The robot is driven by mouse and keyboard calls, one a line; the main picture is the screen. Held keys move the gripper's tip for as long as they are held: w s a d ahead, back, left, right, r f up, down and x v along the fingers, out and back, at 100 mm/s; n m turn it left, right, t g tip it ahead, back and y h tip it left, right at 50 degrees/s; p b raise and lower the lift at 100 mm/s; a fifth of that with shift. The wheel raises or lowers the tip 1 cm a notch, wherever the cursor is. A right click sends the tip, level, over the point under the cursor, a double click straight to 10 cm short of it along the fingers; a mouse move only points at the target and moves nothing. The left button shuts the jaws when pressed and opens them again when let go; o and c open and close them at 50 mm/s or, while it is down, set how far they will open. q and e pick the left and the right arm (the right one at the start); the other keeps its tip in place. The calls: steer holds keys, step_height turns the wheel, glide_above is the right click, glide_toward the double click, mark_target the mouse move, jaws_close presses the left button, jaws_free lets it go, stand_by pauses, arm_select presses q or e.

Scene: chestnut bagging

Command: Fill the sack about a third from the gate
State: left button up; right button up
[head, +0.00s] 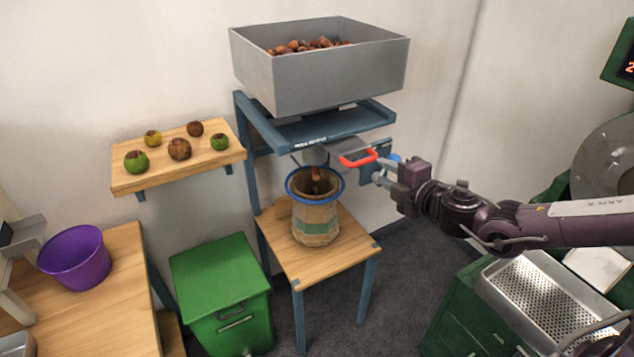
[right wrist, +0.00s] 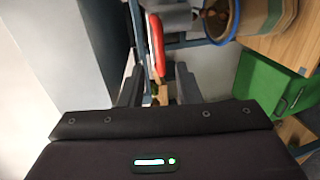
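The grey hopper (head: 320,85) holds brown chestnuts (head: 305,45) and sits on a blue frame. Below it is the gate's chute (head: 315,155) with a red handle (head: 358,159). The sack (head: 316,222), with a blue rim, stands upright under the chute, its mouth open. Brown chestnuts (head: 316,180) show at the mouth; the fill level inside is hidden. My right gripper (head: 380,178) is just right of and below the red handle. In the right wrist view its fingers are apart, with the red handle (right wrist: 156,45) ahead in line with the gap. My left gripper is out of view.
The sack stands on a wooden stand (head: 350,250). A green bin (head: 222,285) is left of it, below a shelf (head: 180,180) with several fruits. A purple bucket (head: 75,257) is on the left table. A perforated metal tray (head: 540,305) lies at right.

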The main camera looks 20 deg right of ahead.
mark_target(366, 162)
steer(key=b+x, duration=0.3)
steer(key=x, duration=0.3)
steer(key=shift+b, duration=0.3)
steer(key=shift+w+d, duration=0.1)
steer(key=shift+w, duration=0.3)
steer(key=shift+w+a+f+p, duration=0.1)
steer(key=shift+w+a+p, duration=0.05)
steer(key=shift+w, duration=0.25)
steer(key=shift+w+a+f+p, duration=0.1)
steer(key=shift+w+f+p, duration=0.05)
steer(key=shift+w, duration=0.25)
steer(key=shift+c, duration=0.4)
jaws_close()
